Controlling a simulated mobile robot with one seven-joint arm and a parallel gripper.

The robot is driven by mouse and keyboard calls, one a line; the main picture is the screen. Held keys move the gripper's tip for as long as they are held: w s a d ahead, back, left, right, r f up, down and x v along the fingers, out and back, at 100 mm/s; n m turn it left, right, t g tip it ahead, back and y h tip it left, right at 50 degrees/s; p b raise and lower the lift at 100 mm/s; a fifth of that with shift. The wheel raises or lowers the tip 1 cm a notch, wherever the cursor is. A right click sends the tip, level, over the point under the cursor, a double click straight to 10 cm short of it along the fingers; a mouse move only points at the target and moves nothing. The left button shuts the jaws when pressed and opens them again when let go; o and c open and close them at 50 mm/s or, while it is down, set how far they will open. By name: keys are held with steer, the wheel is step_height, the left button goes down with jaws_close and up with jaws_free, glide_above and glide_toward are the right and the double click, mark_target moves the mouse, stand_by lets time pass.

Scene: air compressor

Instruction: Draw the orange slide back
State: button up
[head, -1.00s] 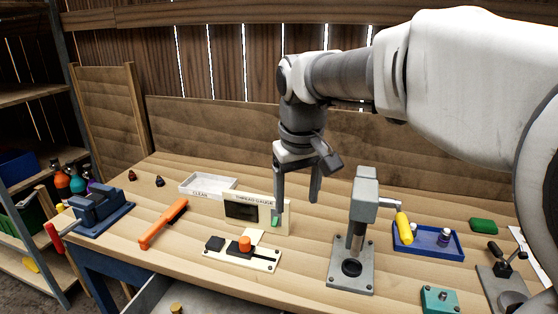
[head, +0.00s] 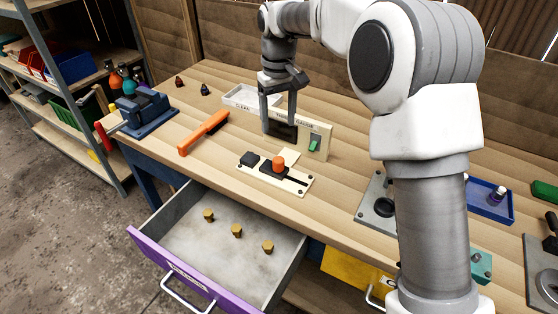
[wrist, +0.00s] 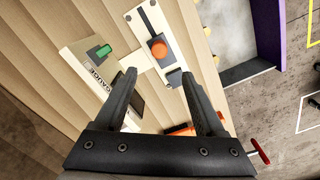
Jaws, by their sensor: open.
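The orange slide knob (head: 279,163) stands on a dark slider in a cream base plate (head: 297,185) near the front edge of the workbench. A dark block (head: 250,158) sits at the plate's left end and a dark slot runs to the right of the knob. In the wrist view the orange knob (wrist: 158,49) shows ahead of the fingertips, apart from them. My gripper (head: 279,125) is open and empty, above and behind the plate, near the thread gauge panel (head: 318,142). In the wrist view its two fingers (wrist: 160,75) are spread wide.
A purple-fronted drawer (head: 190,280) stands open below, holding several brass pieces (head: 237,230). An orange-handled brush (head: 203,133), a white tray (head: 250,98) and a blue vise (head: 146,111) lie to the left. A press base (head: 376,208) is at right, partly behind my arm.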

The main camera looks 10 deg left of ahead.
mark_target(279, 160)
step_height(279, 160, down, 14)
steer(key=shift+r+b, duration=0.1)
steer(key=shift+b, duration=0.35)
jaws_close()
steer(key=shift+d, duration=0.1)
stand_by(1.2)
